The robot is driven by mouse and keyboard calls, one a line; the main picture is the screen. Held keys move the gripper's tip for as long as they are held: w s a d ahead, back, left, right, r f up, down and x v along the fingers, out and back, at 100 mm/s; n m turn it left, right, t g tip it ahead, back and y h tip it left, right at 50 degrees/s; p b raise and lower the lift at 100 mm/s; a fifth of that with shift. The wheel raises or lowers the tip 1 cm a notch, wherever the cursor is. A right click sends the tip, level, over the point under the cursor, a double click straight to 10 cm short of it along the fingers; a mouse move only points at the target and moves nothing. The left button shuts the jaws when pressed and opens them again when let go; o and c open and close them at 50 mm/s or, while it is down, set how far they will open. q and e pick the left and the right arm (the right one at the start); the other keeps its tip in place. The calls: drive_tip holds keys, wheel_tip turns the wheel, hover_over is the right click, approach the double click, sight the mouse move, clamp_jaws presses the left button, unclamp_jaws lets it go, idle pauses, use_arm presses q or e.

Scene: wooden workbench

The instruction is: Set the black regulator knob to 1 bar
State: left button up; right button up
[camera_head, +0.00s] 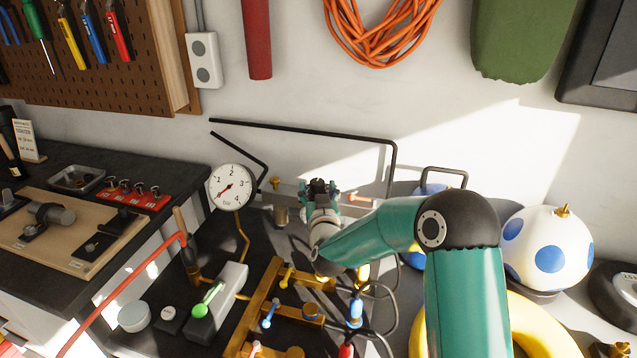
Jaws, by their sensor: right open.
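The round white pressure gauge (232,187), marked 1 to 4 bar, stands on the bench left of my right gripper. Its red needle points to the lower left, below the 1 mark. My right arm comes in from the right, and my right gripper (320,187) is open, its fingers pointing away toward the back wall. The black regulator knob cannot be made out clearly; dark shapes at the fingertips blend with the gripper. I cannot tell whether the fingers surround or touch anything. My left gripper is not in view.
A brass manifold (262,308) with coloured valve levers stands in front of the gripper. A grey block with a green lever (207,300) is to its left. A black bent rail (300,132) runs behind. A blue-spotted white ball (546,248) and yellow ring (540,330) sit right.

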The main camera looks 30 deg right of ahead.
drive_tip(key=shift+w+d, duration=0.25)
drive_tip(key=shift+w, duration=0.2)
drive_tip(key=c, duration=1)
drive_tip(key=shift+d, duration=0.3)
drive_tip(key=shift+c, duration=0.8)
drive_tip(key=shift+a, duration=0.3)
drive_tip(key=shift+f+y+b, duration=0.1)
drive_tip(key=shift+y+b, duration=0.2)
drive_tip(key=shift+b, duration=0.2)
